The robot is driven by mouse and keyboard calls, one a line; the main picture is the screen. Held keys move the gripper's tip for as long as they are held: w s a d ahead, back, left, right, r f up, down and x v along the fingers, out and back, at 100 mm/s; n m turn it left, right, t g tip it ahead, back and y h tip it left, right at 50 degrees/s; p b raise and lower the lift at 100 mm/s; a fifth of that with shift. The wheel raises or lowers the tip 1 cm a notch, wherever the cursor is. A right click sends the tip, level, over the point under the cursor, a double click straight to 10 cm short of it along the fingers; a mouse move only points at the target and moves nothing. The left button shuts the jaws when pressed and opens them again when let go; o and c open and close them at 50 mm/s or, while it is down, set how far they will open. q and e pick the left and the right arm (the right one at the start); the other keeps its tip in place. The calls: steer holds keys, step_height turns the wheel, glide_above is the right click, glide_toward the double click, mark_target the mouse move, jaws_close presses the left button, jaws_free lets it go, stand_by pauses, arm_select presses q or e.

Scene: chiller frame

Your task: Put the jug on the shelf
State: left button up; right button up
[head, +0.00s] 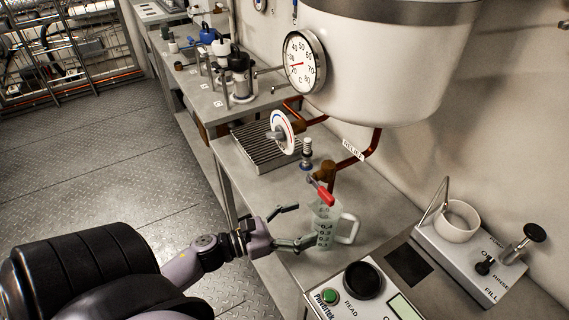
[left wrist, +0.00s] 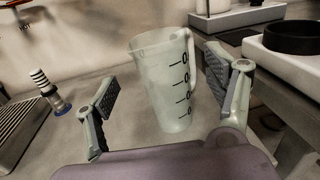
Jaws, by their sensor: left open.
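The jug (head: 324,232) is clear, with dark measuring marks and a handle on its right. It stands upright on the steel counter, under or close beside a red-handled tap (head: 324,194). My left gripper (head: 301,224) is at the jug's left side, with its fingers spread. In the left wrist view the jug (left wrist: 164,85) shows between the two open fingers (left wrist: 163,80), with no clear contact. Which surface is the task's shelf I cannot tell. My right gripper is not in view.
A white tank with a round dial (head: 304,62) hangs above the counter. A slotted grate (head: 262,148) lies behind the tap. A device with a black round top (head: 363,281) is at the front, and a white cup (head: 456,221) stands at the right. Bare counter (head: 240,184) shows left of the tap.

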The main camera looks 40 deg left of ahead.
arm_select(q)
steer(key=v, duration=0.4)
steer(key=shift+s+a+b, duration=0.1)
steer(key=shift+s+b, duration=0.1)
steer(key=shift+b, duration=0.15)
stand_by(1.2)
